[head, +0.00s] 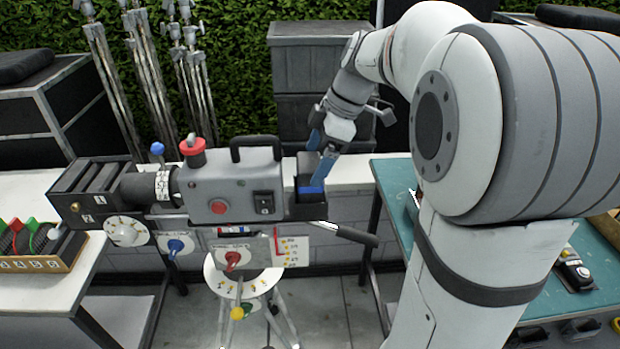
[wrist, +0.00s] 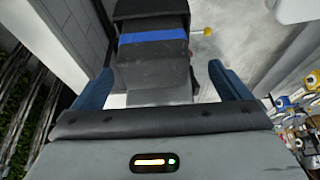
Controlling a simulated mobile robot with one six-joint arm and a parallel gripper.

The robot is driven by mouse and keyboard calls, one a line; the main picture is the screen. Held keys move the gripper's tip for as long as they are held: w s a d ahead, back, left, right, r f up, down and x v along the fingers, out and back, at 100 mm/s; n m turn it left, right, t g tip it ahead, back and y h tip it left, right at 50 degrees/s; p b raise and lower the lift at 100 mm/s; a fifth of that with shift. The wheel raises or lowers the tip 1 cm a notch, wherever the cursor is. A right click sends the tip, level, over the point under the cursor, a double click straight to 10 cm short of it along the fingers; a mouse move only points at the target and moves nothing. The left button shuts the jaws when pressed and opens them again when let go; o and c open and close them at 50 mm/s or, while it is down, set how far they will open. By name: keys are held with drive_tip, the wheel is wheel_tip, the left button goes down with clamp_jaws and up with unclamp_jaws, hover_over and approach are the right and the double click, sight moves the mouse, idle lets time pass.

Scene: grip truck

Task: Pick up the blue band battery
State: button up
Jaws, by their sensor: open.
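The blue band battery (head: 307,168) is a dark block with a blue band, at the rear right end of the grey film camera (head: 235,185). In the wrist view the battery (wrist: 153,52) lies ahead, its blue band across its upper part. My gripper (head: 318,158) is open at the battery, its blue fingers pointing down. In the wrist view the gripper's fingers (wrist: 163,82) stand left and right of the battery's near end, with gaps visible. I cannot tell whether either finger touches it. One finger partly covers the battery in the head view.
The camera stands on a tripod (head: 240,285), with a pan handle (head: 345,233) jutting right below the battery. A teal table (head: 400,200) is at the right. A white table (head: 40,270) with a box of colored clips (head: 35,262) is at the left. Dark cases (head: 305,60) stand behind.

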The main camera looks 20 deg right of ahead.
sight(311, 161)
drive_tip(key=x, duration=0.1)
drive_tip(key=p+x, duration=0.1)
drive_tip(key=x, duration=0.2)
drive_tip(key=shift+w+a+f+p, duration=0.2)
drive_tip(key=shift+w+p, duration=0.1)
drive_tip(key=shift+w, duration=0.1)
drive_tip(key=shift+a+f, duration=0.1)
drive_tip(key=shift+f, duration=0.35)
drive_tip(key=c, duration=1.4)
